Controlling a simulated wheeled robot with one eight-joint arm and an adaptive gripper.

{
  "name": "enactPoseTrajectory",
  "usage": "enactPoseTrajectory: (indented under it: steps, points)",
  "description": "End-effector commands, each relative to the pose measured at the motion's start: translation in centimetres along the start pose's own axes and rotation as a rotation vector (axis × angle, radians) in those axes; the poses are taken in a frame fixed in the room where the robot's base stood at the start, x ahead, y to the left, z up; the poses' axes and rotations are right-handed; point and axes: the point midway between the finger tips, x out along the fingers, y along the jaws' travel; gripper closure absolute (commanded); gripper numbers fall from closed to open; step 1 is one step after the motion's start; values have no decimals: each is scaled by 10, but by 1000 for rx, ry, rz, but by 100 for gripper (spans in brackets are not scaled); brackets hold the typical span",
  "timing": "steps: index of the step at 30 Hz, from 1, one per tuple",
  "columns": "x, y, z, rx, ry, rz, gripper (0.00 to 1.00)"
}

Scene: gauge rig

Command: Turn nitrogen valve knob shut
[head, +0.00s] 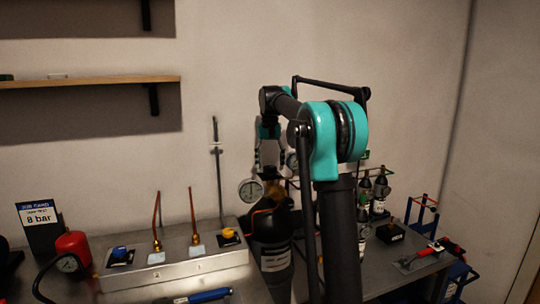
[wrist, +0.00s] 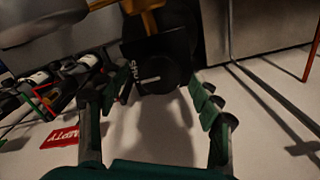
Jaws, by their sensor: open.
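The wrist view shows a dark round knob (wrist: 160,74) with pale lettering and a yellow-brass stem behind it; I take it for the nitrogen valve knob. My gripper (wrist: 154,92) is open, one finger on each side of the knob. I cannot tell whether the fingers touch it. In the head view my gripper (head: 268,160) reaches down over a black cylinder (head: 272,235) with a pale label. A round gauge (head: 250,190) is beside the cylinder's top. The knob itself is hidden there by my arm and gripper.
A metal bench panel (head: 180,265) with blue and yellow knobs and two copper tubes stands left of the cylinder. Small bottles (head: 380,190) stand in a rack at right.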

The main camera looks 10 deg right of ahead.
Motion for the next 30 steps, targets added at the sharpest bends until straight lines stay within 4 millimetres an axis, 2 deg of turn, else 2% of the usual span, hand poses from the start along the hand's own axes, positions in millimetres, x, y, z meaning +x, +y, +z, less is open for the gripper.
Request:
enactPoseTrajectory:
  steps: [5,12,18,24,30]
  points:
    - [-25,0,0,0,0,0,35]
    - [-72,0,-1,0,0,0,35]
    - [-100,0,-1,0,0,0,35]
    - [-114,0,0,0,0,0,35]
    - [-116,0,0,0,0,0,35]
